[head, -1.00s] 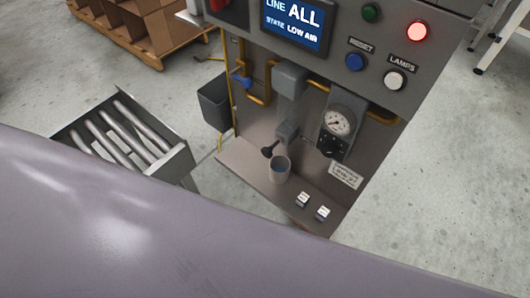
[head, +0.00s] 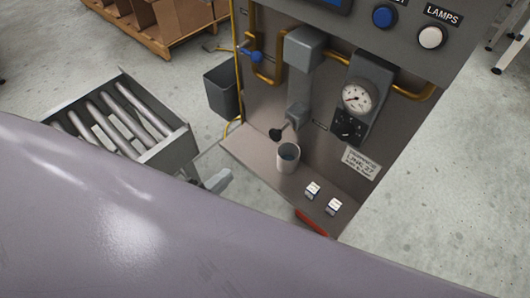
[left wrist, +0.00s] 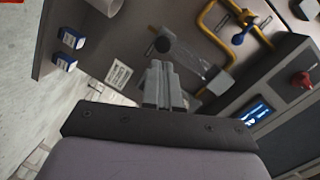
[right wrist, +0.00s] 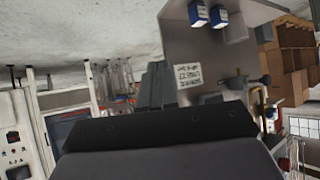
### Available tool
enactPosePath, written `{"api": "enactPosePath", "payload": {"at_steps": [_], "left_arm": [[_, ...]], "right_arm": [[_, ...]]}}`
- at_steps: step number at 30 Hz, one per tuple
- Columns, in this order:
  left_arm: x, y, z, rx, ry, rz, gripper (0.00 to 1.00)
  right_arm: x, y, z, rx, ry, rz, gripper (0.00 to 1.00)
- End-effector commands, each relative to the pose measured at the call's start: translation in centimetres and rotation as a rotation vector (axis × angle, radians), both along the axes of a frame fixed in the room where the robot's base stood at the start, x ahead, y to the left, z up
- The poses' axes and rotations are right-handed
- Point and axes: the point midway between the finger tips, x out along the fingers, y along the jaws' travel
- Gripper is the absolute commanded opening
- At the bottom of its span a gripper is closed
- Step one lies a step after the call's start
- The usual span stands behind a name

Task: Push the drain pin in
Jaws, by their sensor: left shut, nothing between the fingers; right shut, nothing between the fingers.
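The drain pin (head: 276,134) has a dark round head and sticks out at the foot of a grey filter unit (head: 304,50), above a grey cup (head: 288,158). In the left wrist view its head (left wrist: 166,42) shows just beyond my left fingertips, with a visible gap. My left gripper (left wrist: 160,68) is shut and empty; in the head view its grey tip (head: 218,181) shows at the shelf's left edge, below and left of the pin. My right gripper (right wrist: 154,74) is shut and empty, and the pin's head (right wrist: 237,82) is off to its right. The right gripper is hidden in the head view.
The cabinet shelf (head: 250,152) carries the cup and two small blue-and-white boxes (head: 313,190). A gauge (head: 356,98) and yellow pipes (head: 412,94) sit right of the filter. A black bin (head: 223,90) hangs at left, near a roller tray (head: 165,149).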

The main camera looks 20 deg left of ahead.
Motion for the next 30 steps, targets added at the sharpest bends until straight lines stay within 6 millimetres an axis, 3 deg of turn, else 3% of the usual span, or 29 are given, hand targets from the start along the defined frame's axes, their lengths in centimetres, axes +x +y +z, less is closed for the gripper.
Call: {"api": "enactPosePath", "payload": {"at_steps": [1, 3, 9, 23, 30], "left_arm": [[0.2, 0.0, -0.9, 0.080, -0.057, -0.031, 0.00], [0.3, 0.0, -0.9, 0.176, -0.129, -0.068, 0.00], [0.4, -0.2, -0.7, 0.333, -0.249, -0.123, 0.00], [0.6, -0.3, -0.5, 0.357, -0.267, -0.131, 0.00], [2.8, -1.1, -0.5, 0.356, -0.270, -0.130, 0.00]], "right_arm": [[0.1, 0.1, -1.3, 0.002, 0.000, 0.002, 0.00], [0.1, 0.1, -1.8, 0.002, 0.003, 0.004, 0.00], [0.5, 0.1, -2.0, 0.004, -0.006, 0.007, 0.00], [0.6, 0.1, -1.9, 0.005, -0.005, 0.006, 0.00], [0.6, 0.1, -2.0, 0.008, -0.006, 0.002, 0.00]]}}
